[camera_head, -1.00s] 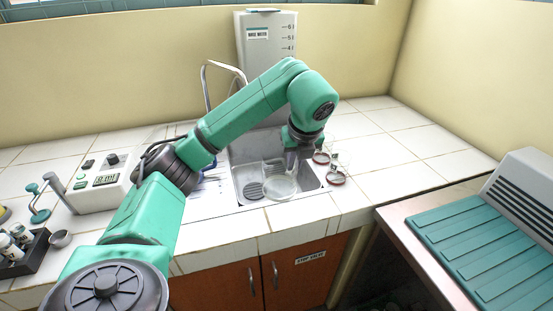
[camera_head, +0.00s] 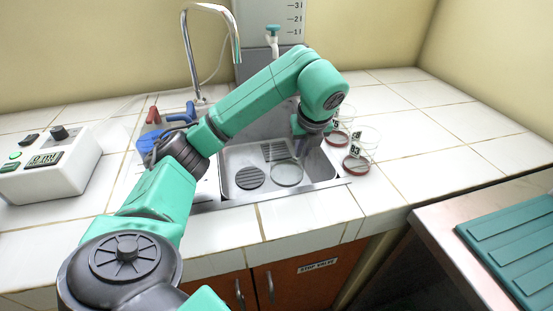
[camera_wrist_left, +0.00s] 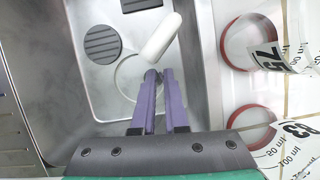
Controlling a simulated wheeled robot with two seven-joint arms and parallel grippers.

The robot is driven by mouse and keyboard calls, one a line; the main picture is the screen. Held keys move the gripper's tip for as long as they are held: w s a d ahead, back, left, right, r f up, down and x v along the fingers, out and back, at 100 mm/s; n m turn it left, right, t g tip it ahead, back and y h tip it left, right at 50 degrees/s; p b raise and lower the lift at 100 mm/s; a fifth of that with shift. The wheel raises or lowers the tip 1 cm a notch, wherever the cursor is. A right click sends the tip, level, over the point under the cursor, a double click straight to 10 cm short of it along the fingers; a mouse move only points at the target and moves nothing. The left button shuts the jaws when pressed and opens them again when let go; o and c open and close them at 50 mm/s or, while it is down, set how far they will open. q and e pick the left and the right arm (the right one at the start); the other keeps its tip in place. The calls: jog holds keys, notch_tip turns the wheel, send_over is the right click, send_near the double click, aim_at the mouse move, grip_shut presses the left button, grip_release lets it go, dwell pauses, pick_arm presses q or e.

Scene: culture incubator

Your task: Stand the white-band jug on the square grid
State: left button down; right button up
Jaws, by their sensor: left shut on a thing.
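The clear jug (camera_head: 286,173) is over the sink, right of the round grid (camera_head: 250,178) and in front of the square grid (camera_head: 275,150). My left gripper (camera_head: 302,152) is shut on the jug at its right side. The square grid is partly cut off at the top edge there. I cannot tell whether the jug touches the sink floor. My right gripper is not in view.
A tall tap (camera_head: 186,55) rises behind the sink. A blue and red item (camera_head: 155,130) lies to its left.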

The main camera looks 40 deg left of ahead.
pick_arm(q)
jog(key=w+a, duration=0.3)
jog(key=shift+a+f+b, duration=0.25)
jog(key=shift+b, duration=0.15)
jog(key=w+a+p, duration=0.3)
jog(key=w+a, duration=0.7)
jog(key=a, duration=0.1)
jog(key=f, duration=0.6)
jog(key=shift+s+a+f, duration=0.2)
jog(key=shift+w+a+f, duration=0.15)
jog(key=shift+f, duration=0.1)
jog(key=c, duration=0.9)
grip_release()
